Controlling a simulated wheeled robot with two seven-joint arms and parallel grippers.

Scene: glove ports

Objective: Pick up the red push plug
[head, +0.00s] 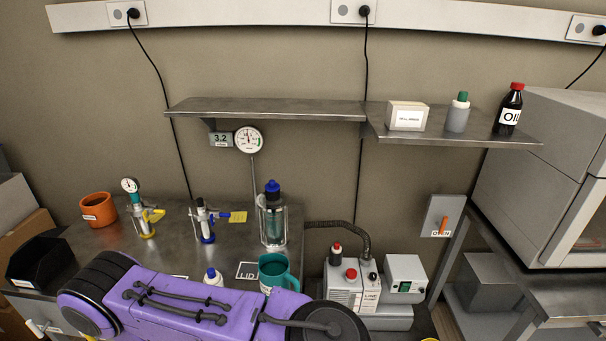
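A small red round knob or plug (351,273) sits on top of a white box-shaped unit (344,294) labelled as a line pump, at the lower middle right of the head view. I cannot tell for sure that this is the red push plug. A small dark bottle with a red top (336,255) stands just behind it. No gripper shows in the head view. One of my purple arms crosses the bottom of the view, in front of the bench, and hides part of the bench's front.
The metal bench (115,245) holds an orange cup (98,210), two valve fittings, a glass vessel with a blue cap (272,215) and a teal mug (276,272). A shelf (270,109) runs above. A grey box with an orange lever (444,216) is at right.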

